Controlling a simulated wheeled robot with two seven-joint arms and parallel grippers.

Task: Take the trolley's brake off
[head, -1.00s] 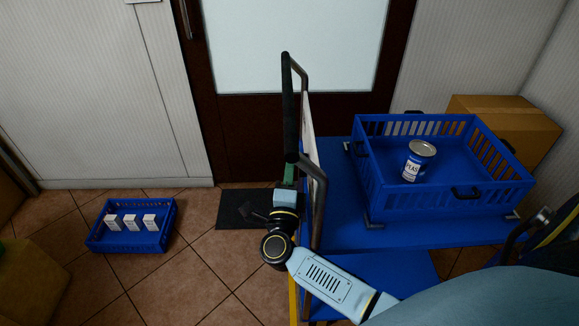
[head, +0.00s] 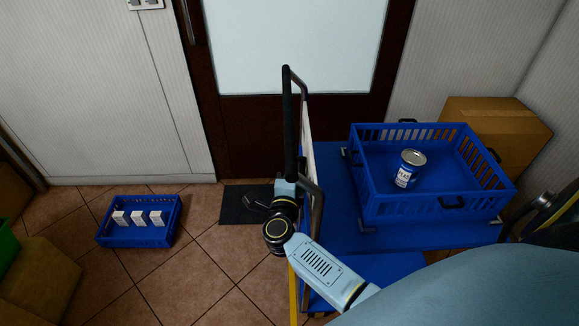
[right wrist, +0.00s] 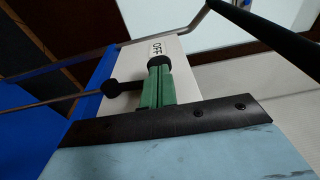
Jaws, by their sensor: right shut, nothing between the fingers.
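The blue trolley (head: 400,235) stands before the door, its upright push handle (head: 287,120) near the middle of the head view. My right gripper (right wrist: 158,88) has its green fingers together with nothing between them. It points at the trolley's pale panel (right wrist: 180,50), which bears a white OFF label (right wrist: 155,48) just beyond the fingertips. A black brake knob (right wrist: 110,88) on a short stem sticks out left of the fingers. The stem's inner end is hidden behind them; I cannot tell whether they touch it. In the head view my right wrist (head: 285,195) hides the brake.
A blue crate (head: 450,208) holding a can (head: 409,168) rests on the trolley's bed. A small blue crate (head: 140,237) with 3 white boxes sits on the floor at left. A cardboard box (head: 495,120) is behind the trolley.

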